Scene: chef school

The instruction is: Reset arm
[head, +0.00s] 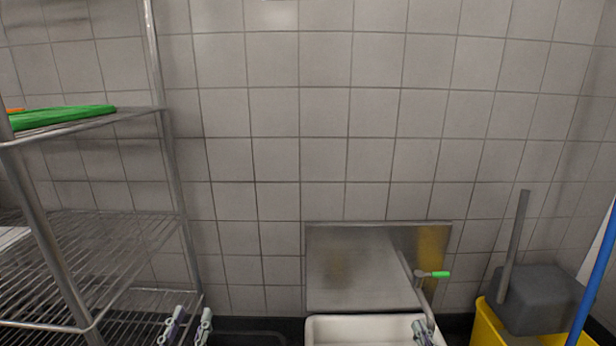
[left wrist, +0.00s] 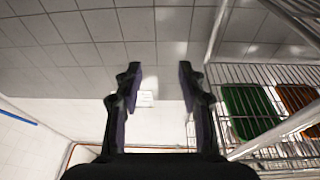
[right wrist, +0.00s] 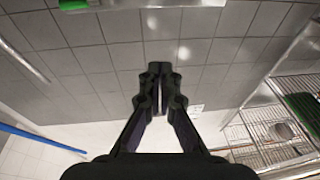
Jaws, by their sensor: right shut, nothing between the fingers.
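My left gripper (head: 189,326) is at the bottom edge of the head view, in front of the metal rack's right side. In the left wrist view its fingers (left wrist: 158,82) stand wide apart with nothing between them. My right gripper (head: 424,333) is at the bottom of the head view, in front of the white sink. In the right wrist view its fingers (right wrist: 160,75) meet at the tips and hold nothing. Most of both arms is out of the head view.
A metal rack (head: 60,262) with a green board (head: 62,116) stands at left. A white sink (head: 362,328) with a green-handled tap (head: 432,275) is against the tiled wall. A yellow bucket (head: 497,331), grey container (head: 540,298) and blue pole (head: 596,272) are at right.

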